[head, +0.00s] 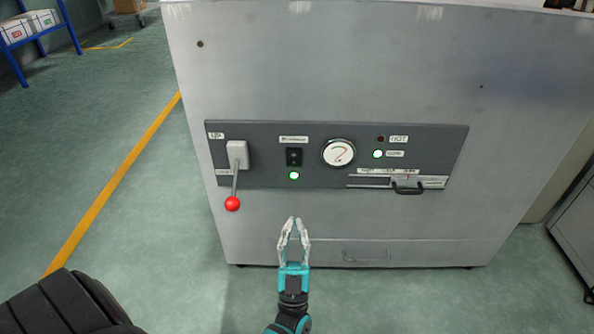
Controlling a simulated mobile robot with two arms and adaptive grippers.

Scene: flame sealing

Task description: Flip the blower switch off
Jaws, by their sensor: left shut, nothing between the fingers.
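The blower switch (294,157) is a small black rocker on the dark control panel (320,180) of a grey metal cabinet (340,70). A label sits above it, and a green light (294,175) glows just below it. My left gripper (294,219) is shut and empty. Its fingertips point up at the cabinet front and appear below the switch and its light, apart from the panel in the picture. How far they are from the cabinet face I cannot tell. My right gripper is not in view.
A lever with a red ball (232,204) hangs down left of the switch. A blue rack (40,38) stands far left. The floor left of the cabinet is mostly clear.

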